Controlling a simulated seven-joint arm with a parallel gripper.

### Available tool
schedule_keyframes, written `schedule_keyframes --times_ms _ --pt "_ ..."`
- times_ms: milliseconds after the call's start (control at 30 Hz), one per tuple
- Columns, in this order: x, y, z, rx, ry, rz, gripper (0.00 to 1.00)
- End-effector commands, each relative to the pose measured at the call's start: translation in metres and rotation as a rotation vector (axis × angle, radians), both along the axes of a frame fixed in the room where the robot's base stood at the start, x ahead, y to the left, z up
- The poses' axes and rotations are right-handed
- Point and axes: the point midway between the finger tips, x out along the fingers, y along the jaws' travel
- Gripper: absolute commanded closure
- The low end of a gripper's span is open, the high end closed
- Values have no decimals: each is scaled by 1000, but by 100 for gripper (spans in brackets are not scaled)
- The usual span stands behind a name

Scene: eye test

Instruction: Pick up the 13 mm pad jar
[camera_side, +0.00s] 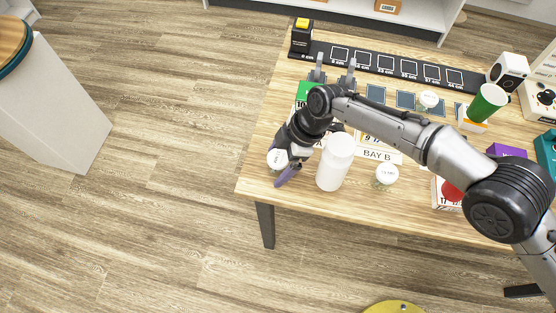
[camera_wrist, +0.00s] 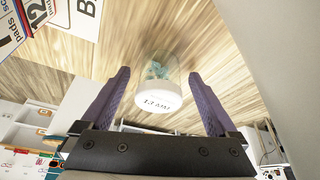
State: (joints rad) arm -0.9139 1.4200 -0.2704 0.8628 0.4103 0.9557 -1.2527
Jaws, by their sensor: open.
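The 13 mm pad jar (camera_wrist: 158,98) is a clear jar with a white lid reading 13 mm and teal bits inside. In the wrist view it lies between the two purple fingers of my gripper (camera_wrist: 160,74), with a gap on each side. In the side view a white-lidded jar (camera_side: 276,159) stands near the table's front left corner, between the fingers of my gripper (camera_side: 277,166). The gripper is open and holds nothing. The jar's lower part is hidden in the side view.
A white bottle (camera_side: 335,163) stands just right of my gripper. Another white-lidded jar (camera_side: 387,174) is further right, and a third (camera_side: 428,99) is toward the back. A black strip (camera_side: 380,62) with squares runs along the back. The table's left edge is close.

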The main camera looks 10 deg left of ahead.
Motion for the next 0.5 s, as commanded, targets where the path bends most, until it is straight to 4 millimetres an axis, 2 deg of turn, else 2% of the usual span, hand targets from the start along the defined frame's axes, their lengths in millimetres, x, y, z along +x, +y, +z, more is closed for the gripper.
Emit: schedule_keyframes --times_ms 33,67,500 --pt "0 0 0 0 0 0 6" --pt "0 0 0 0 0 0 11" --pt "0 0 0 0 1 0 90"
